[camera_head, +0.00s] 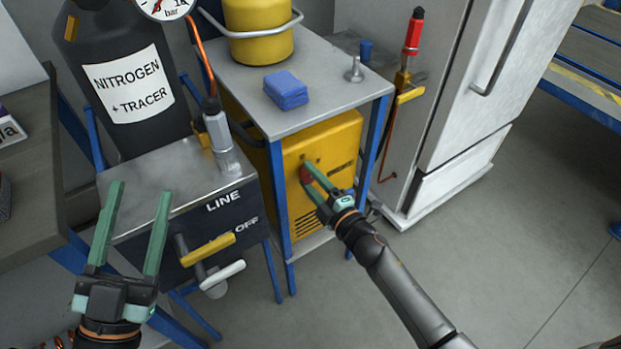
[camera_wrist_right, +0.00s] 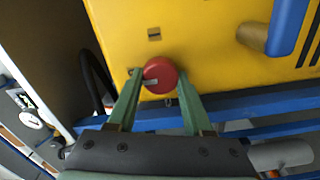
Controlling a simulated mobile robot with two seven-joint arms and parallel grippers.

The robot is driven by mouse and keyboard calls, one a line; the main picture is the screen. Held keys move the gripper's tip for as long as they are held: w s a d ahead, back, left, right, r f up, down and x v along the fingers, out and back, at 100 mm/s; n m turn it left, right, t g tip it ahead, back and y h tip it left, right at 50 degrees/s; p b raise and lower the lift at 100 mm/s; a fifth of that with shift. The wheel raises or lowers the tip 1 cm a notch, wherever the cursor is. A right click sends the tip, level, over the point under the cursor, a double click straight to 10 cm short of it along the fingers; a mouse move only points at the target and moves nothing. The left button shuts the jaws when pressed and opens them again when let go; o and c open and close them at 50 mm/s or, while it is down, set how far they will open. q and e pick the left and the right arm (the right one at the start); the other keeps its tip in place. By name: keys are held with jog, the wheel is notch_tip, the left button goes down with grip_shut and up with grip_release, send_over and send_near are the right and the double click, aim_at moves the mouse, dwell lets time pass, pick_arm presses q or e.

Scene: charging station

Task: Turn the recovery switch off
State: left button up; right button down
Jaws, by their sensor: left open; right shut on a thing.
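The recovery switch, a round red knob (camera_head: 305,174), sits on the front of the yellow machine (camera_head: 335,145) under the small metal table. It also shows in the right wrist view (camera_wrist_right: 160,72), with a pale mark on its lower left. My right gripper (camera_head: 310,171) is shut on the knob, one green finger on either side of it. In the head view the fingers partly hide the knob. My left gripper (camera_head: 139,190) is open and empty, in front of the metal box with the LINE and OFF labels, at the lower left.
A blue sponge (camera_head: 286,89) and a yellow tank (camera_head: 258,32) stand on the metal table (camera_head: 325,100). A yellow lever (camera_head: 208,249) and a white lever (camera_head: 222,275) stick out from the labelled box. A white fridge (camera_head: 480,80) stands right. Floor at lower right is clear.

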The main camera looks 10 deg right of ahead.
pick_arm(q)
jog(key=shift+r, duration=0.15)
pick_arm(e)
jog(key=shift+c, duration=1.5)
grip_release()
jog(key=shift+s+d, duration=0.1)
jog(key=shift+s, duration=0.15)
pick_arm(q)
notch_tip(320, 180, down, 9)
jog(key=w+n+g+y+p, duration=0.1)
jog(key=w+n+g+y, duration=0.1)
jog(key=n+y, duration=0.1)
jog(key=shift+w+a+r+g+y+p, duration=0.15)
jog(key=shift+w+a+g+y+p, duration=0.15)
jog(key=shift+w+a+y+p, duration=0.1)
pick_arm(e)
jog(key=v, duration=1.2)
